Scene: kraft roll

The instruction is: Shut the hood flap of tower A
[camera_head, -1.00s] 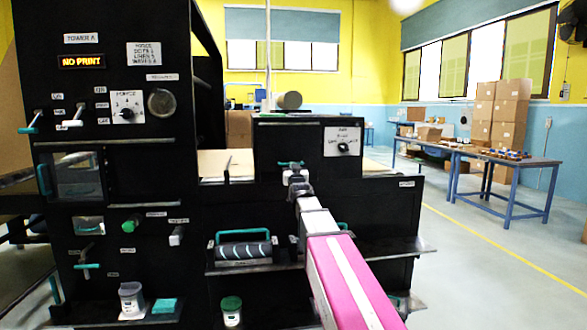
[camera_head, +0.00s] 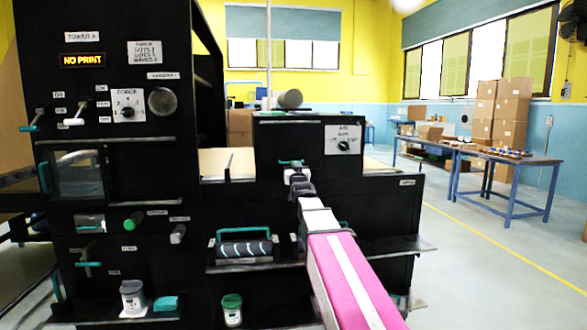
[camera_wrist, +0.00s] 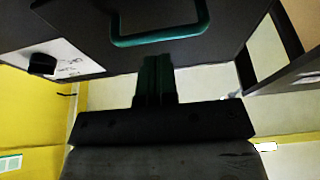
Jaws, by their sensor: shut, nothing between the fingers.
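Tower A (camera_head: 150,165) is the tall black cabinet at the left of the head view, with a lit NO PRINT sign. A window flap (camera_head: 77,174) with a teal handle at its left edge is on its front. A lower black block (camera_head: 270,140) beside it carries a teal handle (camera_head: 290,162), seen large in the wrist view (camera_wrist: 160,40). I cannot tell for sure which part is the hood flap. My gripper (camera_head: 293,172) is shut and empty, right at the block's teal handle. In the wrist view its fingers (camera_wrist: 154,78) end close to the handle bar; contact is unclear.
A dial plate (camera_head: 343,140) is right of the handle. A striped roller (camera_head: 244,246) with a teal handle lies on a shelf below. Jars (camera_head: 133,298) and a teal block (camera_head: 165,303) stand low at the left. A blue-legged table (camera_head: 510,170) and cartons stand far right, beyond open floor.

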